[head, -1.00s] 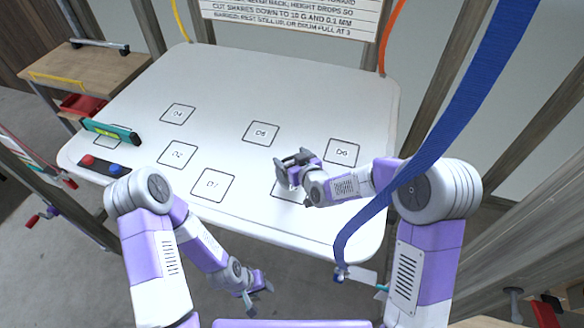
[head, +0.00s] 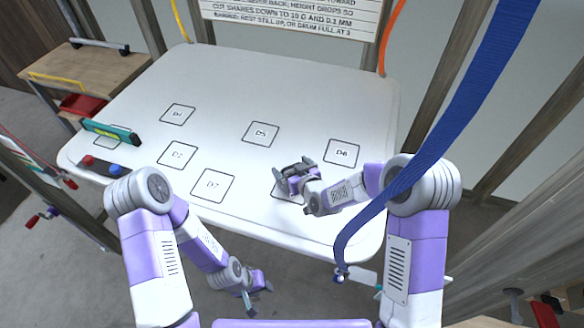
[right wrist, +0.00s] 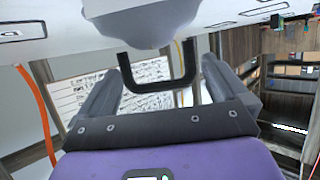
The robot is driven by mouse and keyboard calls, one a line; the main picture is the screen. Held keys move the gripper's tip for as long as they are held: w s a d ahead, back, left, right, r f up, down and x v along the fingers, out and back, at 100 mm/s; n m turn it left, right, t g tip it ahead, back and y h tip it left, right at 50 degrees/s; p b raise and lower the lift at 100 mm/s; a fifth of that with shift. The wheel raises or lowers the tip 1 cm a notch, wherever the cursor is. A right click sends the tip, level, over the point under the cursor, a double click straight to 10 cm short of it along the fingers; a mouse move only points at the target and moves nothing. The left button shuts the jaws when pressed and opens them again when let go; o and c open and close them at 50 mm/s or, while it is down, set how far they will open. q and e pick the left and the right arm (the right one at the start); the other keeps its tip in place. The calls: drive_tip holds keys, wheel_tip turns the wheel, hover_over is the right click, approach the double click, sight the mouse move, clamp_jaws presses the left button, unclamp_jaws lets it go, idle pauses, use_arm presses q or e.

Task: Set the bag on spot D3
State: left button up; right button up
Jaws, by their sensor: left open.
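The bag (right wrist: 150,20) is a pale grey, rounded body with a black U-shaped handle (right wrist: 160,85). It shows in the right wrist view, which is upside down, and its far end is cut off. My right gripper (right wrist: 162,75) has its fingers at the two sides of the handle, seemingly touching it. My left gripper (head: 257,294) is open and empty, low in front of the table.
The white table (head: 290,90) has marked spots D4 (head: 178,114), D5 (head: 261,133) and D6 (head: 342,152). A teal level (head: 112,131) and a button box (head: 100,166) stand at its left. A blue strap (head: 440,130) hangs across my right arm. The table's back is clear.

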drive_tip(key=b+v, duration=0.1)
drive_tip(key=v, duration=1.1)
drive_tip(key=shift+r, duration=0.15)
idle(0.3)
